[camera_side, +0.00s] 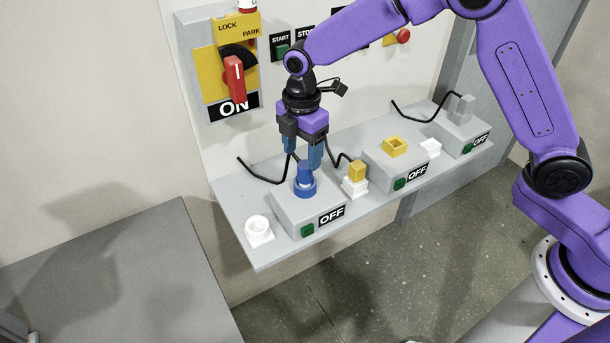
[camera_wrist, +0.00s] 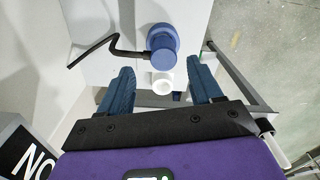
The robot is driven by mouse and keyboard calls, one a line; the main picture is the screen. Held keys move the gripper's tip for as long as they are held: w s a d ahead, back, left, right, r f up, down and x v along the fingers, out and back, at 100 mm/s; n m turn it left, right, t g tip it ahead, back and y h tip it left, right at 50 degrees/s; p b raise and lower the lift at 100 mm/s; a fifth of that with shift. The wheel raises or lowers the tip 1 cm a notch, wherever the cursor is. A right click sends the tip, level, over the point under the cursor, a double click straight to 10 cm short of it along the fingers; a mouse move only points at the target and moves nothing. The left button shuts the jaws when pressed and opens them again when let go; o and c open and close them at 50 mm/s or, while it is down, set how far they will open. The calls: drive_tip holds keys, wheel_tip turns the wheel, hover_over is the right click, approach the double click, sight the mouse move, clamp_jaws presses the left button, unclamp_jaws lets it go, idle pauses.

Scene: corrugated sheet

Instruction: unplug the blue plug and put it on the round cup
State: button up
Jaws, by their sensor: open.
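The blue plug (camera_side: 305,174) stands upright in a round blue socket (camera_side: 304,189) on the nearest grey box, which is marked OFF. The plug also shows in the wrist view (camera_wrist: 162,40), beyond my fingertips. The round cup (camera_side: 257,229) is white, looks empty, and sits on the shelf left of that box; it also shows in the wrist view (camera_wrist: 162,83), framed between my fingers. My gripper (camera_side: 303,158) points down just above the plug in the side view. Its blue fingers are apart with nothing held between them. Contact with the plug cannot be told.
A yellow square plug (camera_side: 357,170) sits on a white square cup. Right of it is a second OFF box with an empty yellow square socket (camera_side: 395,147). Farther right are another white cup (camera_side: 430,148) and a third OFF box (camera_side: 463,135). Black cables lie behind the boxes, near the wall.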

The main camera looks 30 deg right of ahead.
sight(305, 164)
drive_tip(key=f, duration=0.5)
drive_tip(key=shift+s+d, duration=0.2)
drive_tip(key=shift+d, duration=0.05)
drive_tip(key=c, duration=1.2)
drive_tip(key=shift+o, duration=0.2)
drive_tip(key=shift+r, duration=0.1)
